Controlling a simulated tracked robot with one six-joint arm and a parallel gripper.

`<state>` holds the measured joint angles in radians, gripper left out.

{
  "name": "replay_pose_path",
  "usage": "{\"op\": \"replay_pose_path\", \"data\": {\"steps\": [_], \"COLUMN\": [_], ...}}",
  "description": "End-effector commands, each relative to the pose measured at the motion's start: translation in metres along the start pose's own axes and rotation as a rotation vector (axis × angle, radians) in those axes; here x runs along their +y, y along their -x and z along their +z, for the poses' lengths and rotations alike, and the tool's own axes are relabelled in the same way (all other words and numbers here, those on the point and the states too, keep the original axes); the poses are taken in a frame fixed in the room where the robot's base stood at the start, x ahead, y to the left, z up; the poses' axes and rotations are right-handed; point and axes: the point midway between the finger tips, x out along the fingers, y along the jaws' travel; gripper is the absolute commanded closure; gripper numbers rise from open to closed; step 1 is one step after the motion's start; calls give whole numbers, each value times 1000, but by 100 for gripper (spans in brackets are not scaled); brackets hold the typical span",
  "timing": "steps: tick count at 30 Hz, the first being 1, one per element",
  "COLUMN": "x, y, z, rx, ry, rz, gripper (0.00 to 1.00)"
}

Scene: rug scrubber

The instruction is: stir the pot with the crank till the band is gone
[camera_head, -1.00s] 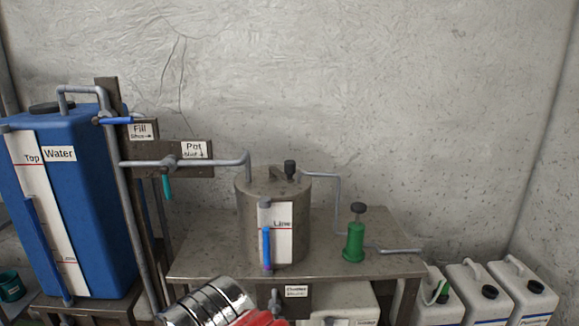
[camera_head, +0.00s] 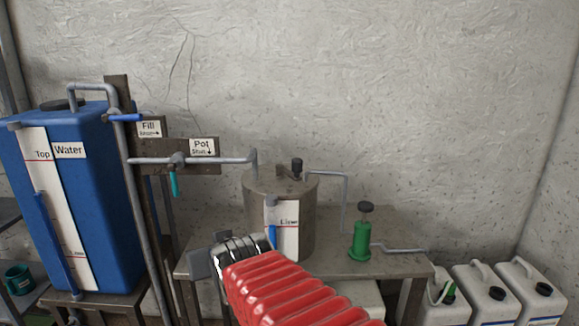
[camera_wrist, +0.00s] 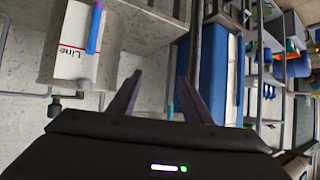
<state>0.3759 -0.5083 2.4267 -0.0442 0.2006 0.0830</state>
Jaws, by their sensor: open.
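The pot (camera_head: 257,188) is a grey metal cylinder on a metal bench. Its crank (camera_head: 288,170), with a dark upright knob (camera_head: 296,164), sits on the lid. A white gauge marked "Line" (camera_head: 288,225) is on its front, with a blue column (camera_head: 273,236) whose lower part my arm hides. In the wrist view, the gauge (camera_wrist: 73,45) appears turned over, and its blue column (camera_wrist: 94,30) has a purple end (camera_wrist: 98,5). My gripper (camera_wrist: 160,75) is open and empty, apart from the pot; the crank is out of that view.
A blue water tank (camera_head: 95,200) stands left, beside a post with a Fill lever (camera_head: 125,118) and a pipe with a teal Pot valve handle (camera_head: 174,183). A green pump (camera_head: 360,240) stands right of the pot. White jugs (camera_head: 485,305) are at far right.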

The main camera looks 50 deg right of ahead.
Motion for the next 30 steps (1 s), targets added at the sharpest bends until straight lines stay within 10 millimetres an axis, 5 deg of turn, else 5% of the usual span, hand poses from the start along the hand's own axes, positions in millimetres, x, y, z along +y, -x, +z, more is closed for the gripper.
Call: {"op": "replay_pose_path", "data": {"steps": [6, 12, 18, 22, 30], "x": [75, 148, 206, 225, 230], "y": [-24, -25, -7, 1, 4], "z": [-58, -100, -103, -103, -100], "rx": [224, 429, 517, 549, 549], "ry": [-87, -133, -93, -78, -66], "rz": [118, 221, 311, 339, 347], "gripper": [55, 55, 55, 55, 55]}}
